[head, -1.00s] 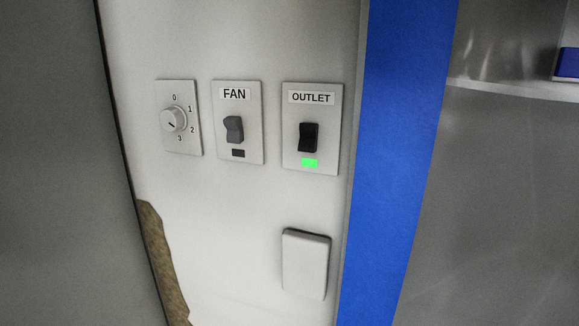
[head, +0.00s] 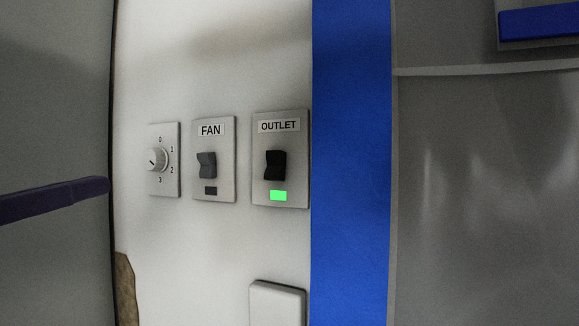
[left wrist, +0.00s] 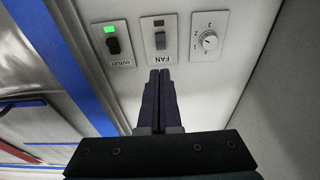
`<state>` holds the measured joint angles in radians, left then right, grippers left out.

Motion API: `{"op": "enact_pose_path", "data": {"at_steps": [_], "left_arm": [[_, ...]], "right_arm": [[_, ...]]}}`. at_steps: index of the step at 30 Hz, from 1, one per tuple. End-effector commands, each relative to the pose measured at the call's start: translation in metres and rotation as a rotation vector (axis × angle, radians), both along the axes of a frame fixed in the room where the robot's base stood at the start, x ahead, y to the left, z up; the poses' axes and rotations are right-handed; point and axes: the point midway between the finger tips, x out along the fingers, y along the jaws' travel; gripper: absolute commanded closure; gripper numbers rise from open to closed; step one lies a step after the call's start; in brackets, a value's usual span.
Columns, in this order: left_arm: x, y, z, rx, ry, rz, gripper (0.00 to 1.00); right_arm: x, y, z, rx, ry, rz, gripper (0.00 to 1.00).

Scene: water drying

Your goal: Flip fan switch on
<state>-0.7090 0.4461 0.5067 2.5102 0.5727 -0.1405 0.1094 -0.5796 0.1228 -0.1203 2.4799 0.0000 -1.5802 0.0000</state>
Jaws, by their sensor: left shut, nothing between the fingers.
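The fan switch (head: 207,165) is a grey rocker on a pale plate marked FAN, on the white wall in the head view. The small indicator below it is dark. The fan switch also shows in the left wrist view (left wrist: 160,40), upside down. My left gripper (head: 106,186) enters from the left in the head view, left of the switch plates. In the left wrist view my left gripper (left wrist: 160,72) is shut, its dark purple fingers together and empty, with the tips in line with the FAN plate. I cannot tell the exact gap to the wall. My right gripper is out of view.
The outlet switch (head: 276,165) sits right of the fan switch, with a lit green indicator. A round dial (head: 158,159) sits close on its left. A blank white cover (head: 277,303) is lower down. A blue vertical strip (head: 351,160) borders the wall.

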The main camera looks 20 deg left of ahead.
Motion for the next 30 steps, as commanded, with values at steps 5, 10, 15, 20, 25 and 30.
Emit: {"op": "enact_pose_path", "data": {"at_steps": [5,10,15,20,25,30], "left_arm": [[0.010,-0.001,-0.001,0.001,-0.005,-0.002,1.00],[0.027,-0.003,0.002,0.001,-0.008,-0.001,1.00],[0.047,-0.004,0.006,0.000,-0.006,-0.001,1.00],[0.077,-0.006,0.021,-0.002,-0.001,0.000,1.00],[0.109,-0.008,0.025,-0.003,0.001,0.000,1.00],[0.129,-0.010,0.026,-0.001,0.001,0.001,1.00]], "right_arm": [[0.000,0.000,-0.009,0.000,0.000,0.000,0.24],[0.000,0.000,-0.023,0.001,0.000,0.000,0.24],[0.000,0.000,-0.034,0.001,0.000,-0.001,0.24],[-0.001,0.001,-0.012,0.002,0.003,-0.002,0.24],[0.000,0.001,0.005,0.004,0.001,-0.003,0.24],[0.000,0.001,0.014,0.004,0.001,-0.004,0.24]]}}
